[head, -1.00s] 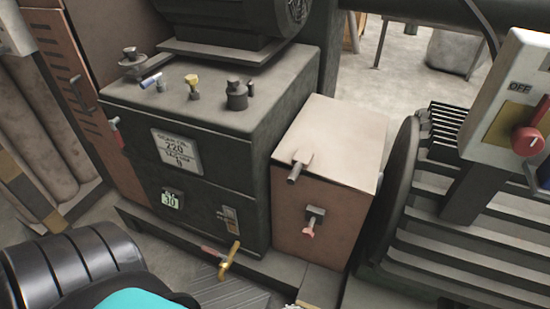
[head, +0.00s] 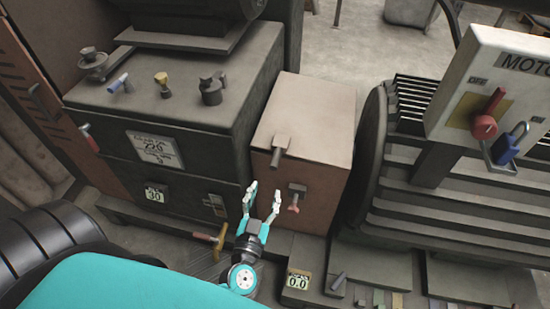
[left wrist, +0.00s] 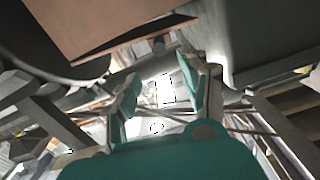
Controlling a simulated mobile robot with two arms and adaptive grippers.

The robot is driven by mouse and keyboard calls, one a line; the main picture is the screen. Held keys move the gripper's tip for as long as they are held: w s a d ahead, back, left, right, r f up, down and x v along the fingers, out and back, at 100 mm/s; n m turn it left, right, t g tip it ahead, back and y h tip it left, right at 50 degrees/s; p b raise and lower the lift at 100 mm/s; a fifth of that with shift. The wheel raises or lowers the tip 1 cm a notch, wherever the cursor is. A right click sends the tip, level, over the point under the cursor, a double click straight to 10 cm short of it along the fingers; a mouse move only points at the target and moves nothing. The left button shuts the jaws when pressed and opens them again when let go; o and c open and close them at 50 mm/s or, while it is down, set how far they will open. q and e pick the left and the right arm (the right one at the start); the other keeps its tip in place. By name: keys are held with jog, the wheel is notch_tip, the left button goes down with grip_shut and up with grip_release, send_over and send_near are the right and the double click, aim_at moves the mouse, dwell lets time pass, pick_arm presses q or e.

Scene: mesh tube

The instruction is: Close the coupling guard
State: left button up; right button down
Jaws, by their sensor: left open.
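The coupling guard (head: 310,115) is a brownish-pink box with a lid between the dark gearbox and the ribbed motor. A dark handle (head: 278,152) sticks out at the lid's front edge, and a red-tipped latch (head: 296,198) is on the front face. I cannot tell whether the lid is fully seated. My left gripper (head: 264,192) is open and empty, pointing up in front of the guard, below the handle and left of the latch. Its fingers (left wrist: 162,75) also show in the left wrist view, with a brown panel (left wrist: 130,25) above. My right gripper is out of view.
The gearbox (head: 190,95) stands left of the guard, with a yellow-handled valve (head: 219,241) low in front. The motor (head: 450,215) is on the right, below a switch box (head: 510,75) with a red knob and blue padlock. A 0.0 display (head: 297,281) sits low in front.

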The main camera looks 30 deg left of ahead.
aim_at(273, 167)
pick_arm(q)
jog(key=x, duration=1.2)
jog(key=shift+w, duration=0.1)
grip_shut()
